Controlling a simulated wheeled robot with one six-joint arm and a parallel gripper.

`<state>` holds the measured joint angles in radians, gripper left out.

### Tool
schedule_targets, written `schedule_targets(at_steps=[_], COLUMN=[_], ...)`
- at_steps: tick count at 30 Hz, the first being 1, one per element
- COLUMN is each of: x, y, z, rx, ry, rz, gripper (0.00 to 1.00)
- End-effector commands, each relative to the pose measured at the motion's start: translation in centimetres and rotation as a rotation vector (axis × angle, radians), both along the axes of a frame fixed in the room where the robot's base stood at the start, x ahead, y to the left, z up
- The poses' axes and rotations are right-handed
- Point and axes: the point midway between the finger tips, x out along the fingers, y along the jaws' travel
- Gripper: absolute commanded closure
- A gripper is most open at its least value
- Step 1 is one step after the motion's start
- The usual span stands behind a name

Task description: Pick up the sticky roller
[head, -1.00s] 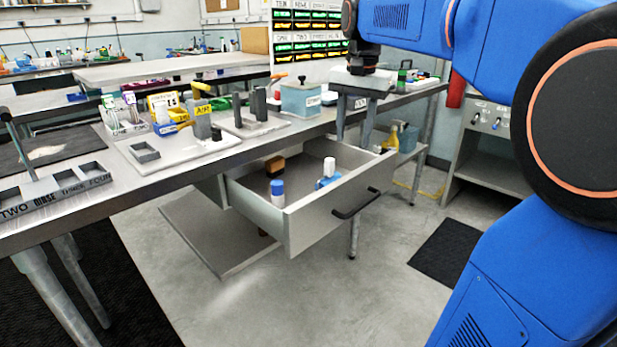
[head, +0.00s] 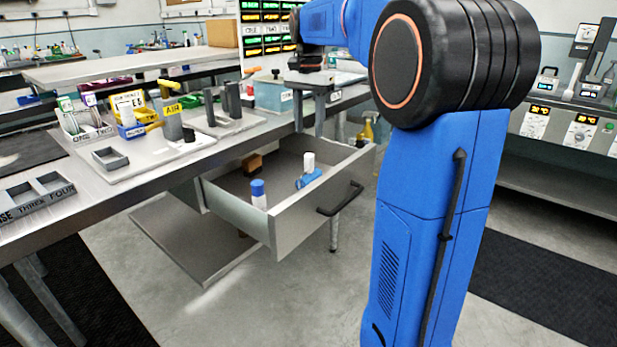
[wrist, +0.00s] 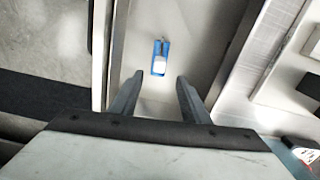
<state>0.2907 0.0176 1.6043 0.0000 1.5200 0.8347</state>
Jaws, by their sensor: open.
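The sticky roller, with a white roll (head: 308,163) and a blue handle, sits inside the open drawer (head: 318,218) in the head view. In the wrist view the roller (wrist: 159,60) lies on the drawer floor, blue part around a white end, just beyond the fingertips and roughly centred between them. My gripper (head: 308,130) hangs above the drawer's back part in the head view, fingers pointing down. In the wrist view my gripper (wrist: 160,80) is open with nothing between its fingers. It appears to be above the roller, not touching it.
A blue-capped white bottle (head: 258,194) and a brown block (head: 252,163) share the drawer. The drawer handle (head: 340,199) juts out in front. The workbench (head: 225,143) overhangs the drawer's back and carries bins and holders. A yellow spray bottle (head: 367,132) stands behind.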

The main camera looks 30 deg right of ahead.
Motion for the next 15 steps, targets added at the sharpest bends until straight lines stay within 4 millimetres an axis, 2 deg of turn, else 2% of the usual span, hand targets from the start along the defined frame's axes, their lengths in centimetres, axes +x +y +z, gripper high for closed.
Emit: schedule_targets(at_steps=[6, 15], x=[0.0, 0.0], y=[0.0, 0.0], z=[-3.5, -5.5], rx=[0.0, 0.0], ry=[0.001, 0.0], rz=[0.0, 0.001], gripper=[0.58, 0.58])
